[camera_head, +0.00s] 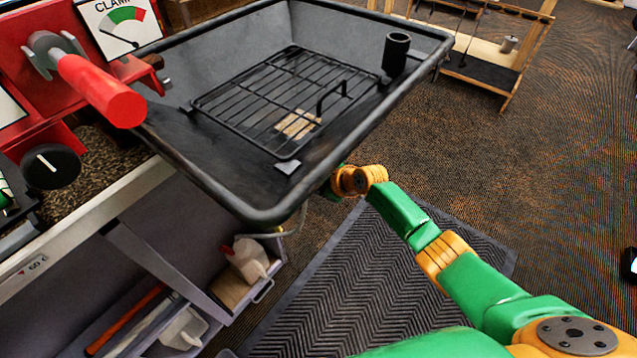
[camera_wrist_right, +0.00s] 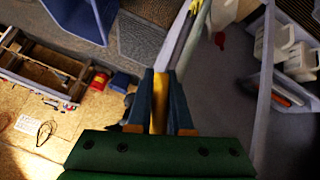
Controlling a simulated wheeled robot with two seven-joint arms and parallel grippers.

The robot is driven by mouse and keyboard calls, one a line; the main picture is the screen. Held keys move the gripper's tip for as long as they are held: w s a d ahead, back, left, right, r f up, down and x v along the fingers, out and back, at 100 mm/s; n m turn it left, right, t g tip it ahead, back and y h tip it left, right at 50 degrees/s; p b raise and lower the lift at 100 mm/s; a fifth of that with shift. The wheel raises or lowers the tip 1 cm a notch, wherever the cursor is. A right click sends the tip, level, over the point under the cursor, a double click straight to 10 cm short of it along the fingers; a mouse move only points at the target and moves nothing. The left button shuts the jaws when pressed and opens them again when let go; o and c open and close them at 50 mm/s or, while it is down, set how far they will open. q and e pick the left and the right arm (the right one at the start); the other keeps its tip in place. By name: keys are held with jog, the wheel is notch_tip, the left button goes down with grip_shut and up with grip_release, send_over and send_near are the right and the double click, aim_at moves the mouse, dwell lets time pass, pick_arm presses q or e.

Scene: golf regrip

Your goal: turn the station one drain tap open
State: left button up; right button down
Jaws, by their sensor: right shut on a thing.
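The station's black drain tray (camera_head: 225,185) fills the upper middle of the head view. The right arm reaches under its near right corner, so the right gripper and the tap are hidden there. In the wrist view the right gripper (camera_wrist_right: 160,100) is shut on a narrow yellow piece (camera_wrist_right: 159,115), which looks like the drain tap's lever. The tap body cannot be made out, so how far it is turned cannot be told. The left gripper is not in view.
A wire rack (camera_head: 262,88) and a black cup (camera_head: 396,54) are in the tray. A red clamp with a red handle (camera_head: 100,90) stands left. Below are a thin hose (camera_head: 292,228), a white jug (camera_head: 250,260) and open shelves. A dark mat (camera_head: 350,290) covers clear floor.

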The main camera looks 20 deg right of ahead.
jog(key=shift+s+a+f+m+g+y+b, duration=0.1)
jog(key=shift+s+a+m+g+y+b, duration=0.3)
jog(key=shift+y+b, duration=0.25)
jog(key=shift+a, duration=0.1)
jog(key=c, duration=0.8)
grip_release()
jog(key=shift+c, duration=0.2)
jog(key=p+v, duration=0.2)
jog(key=v, duration=0.5)
